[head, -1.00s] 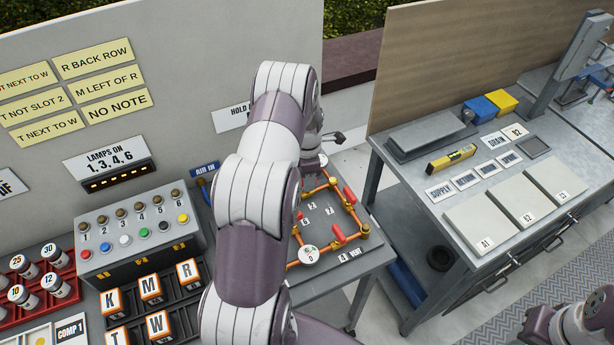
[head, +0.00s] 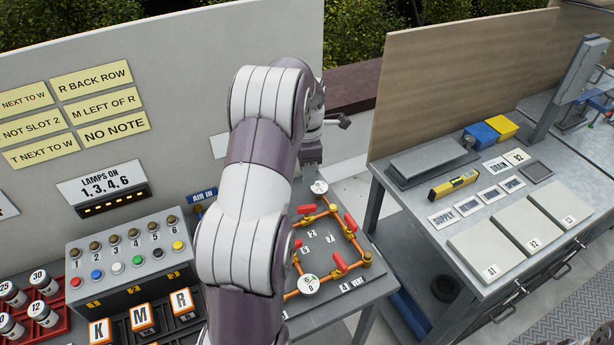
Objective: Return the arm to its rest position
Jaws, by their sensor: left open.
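My left arm (head: 240,235) comes up from the bottom, bends at a high elbow and reaches down over the pipe board. Its left gripper (head: 312,160) is at the far edge of that board, above and just behind a round gauge (head: 319,187). The gripper looks apart from the board. My right gripper is not in view; only a sliver of my right arm may show at the bottom right corner.
The pipe board has orange pipes and red valve handles (head: 340,262). A lamp box (head: 130,270) and lettered blocks (head: 143,318) stand left of my arm. A grey panel with notes rises behind. A second bench (head: 425,205) is to the right, across a gap.

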